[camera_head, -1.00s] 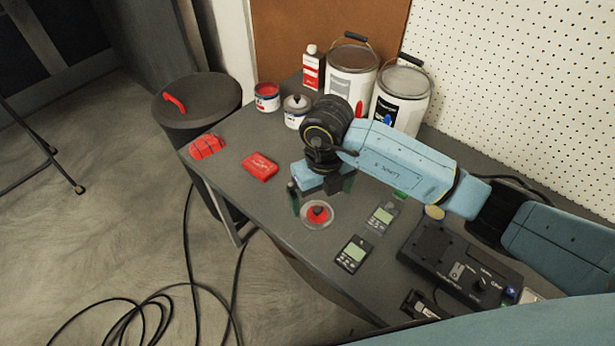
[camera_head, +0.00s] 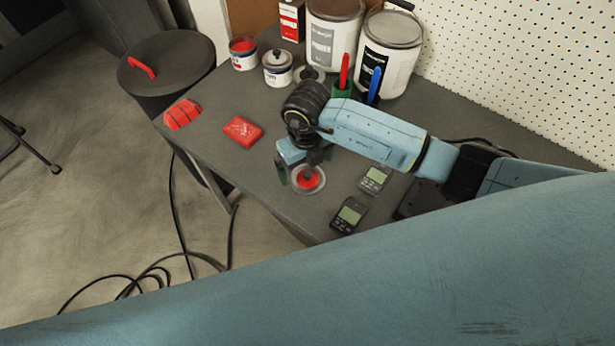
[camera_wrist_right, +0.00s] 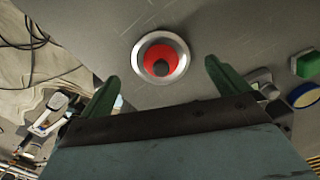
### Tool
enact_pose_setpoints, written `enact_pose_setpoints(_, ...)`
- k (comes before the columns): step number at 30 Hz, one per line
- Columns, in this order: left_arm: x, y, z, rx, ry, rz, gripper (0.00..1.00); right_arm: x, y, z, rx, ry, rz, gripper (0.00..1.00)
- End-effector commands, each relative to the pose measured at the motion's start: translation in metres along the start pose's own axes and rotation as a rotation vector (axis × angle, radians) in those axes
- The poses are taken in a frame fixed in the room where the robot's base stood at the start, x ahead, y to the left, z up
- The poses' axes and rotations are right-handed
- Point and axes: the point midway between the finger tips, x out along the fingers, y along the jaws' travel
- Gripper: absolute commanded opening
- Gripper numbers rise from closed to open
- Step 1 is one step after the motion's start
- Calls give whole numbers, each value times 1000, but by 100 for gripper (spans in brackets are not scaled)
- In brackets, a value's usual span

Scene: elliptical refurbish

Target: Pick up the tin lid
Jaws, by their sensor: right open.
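The tin lid (camera_head: 308,181) is a round piece with a silver rim, a red middle and a dark knob. It lies on the grey table near its front edge. It also shows in the right wrist view (camera_wrist_right: 177,64), beyond and between the fingers. My right gripper (camera_head: 304,168) is at the lid, with its green fingers spread and the lid's rim partly behind one finger. In the right wrist view the gripper (camera_wrist_right: 162,76) is open with nothing between the fingertips. My left gripper is not in view.
Two dark meters (camera_head: 348,215) lie right of the lid. A red box (camera_head: 242,131) and a red rounded object (camera_head: 183,114) lie left. Small cans (camera_head: 278,68) and large paint buckets (camera_head: 388,55) stand behind. My blue arm link covers the lower part of the head view.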

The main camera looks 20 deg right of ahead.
Motion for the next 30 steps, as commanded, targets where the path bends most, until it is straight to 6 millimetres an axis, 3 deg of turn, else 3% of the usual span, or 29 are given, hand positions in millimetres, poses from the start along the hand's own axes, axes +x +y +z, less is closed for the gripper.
enact_pose_setpoints(6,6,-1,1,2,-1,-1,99,34,0,-5,0,3,1,100)
enact_pose_setpoints(14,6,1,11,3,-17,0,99,37,0,-4,-1,-1,1,100)
enact_pose_setpoints(24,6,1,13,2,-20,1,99,37,-1,-4,-1,0,0,57)
enact_pose_setpoints(30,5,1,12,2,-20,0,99,36,-1,-4,-1,-1,0,57)
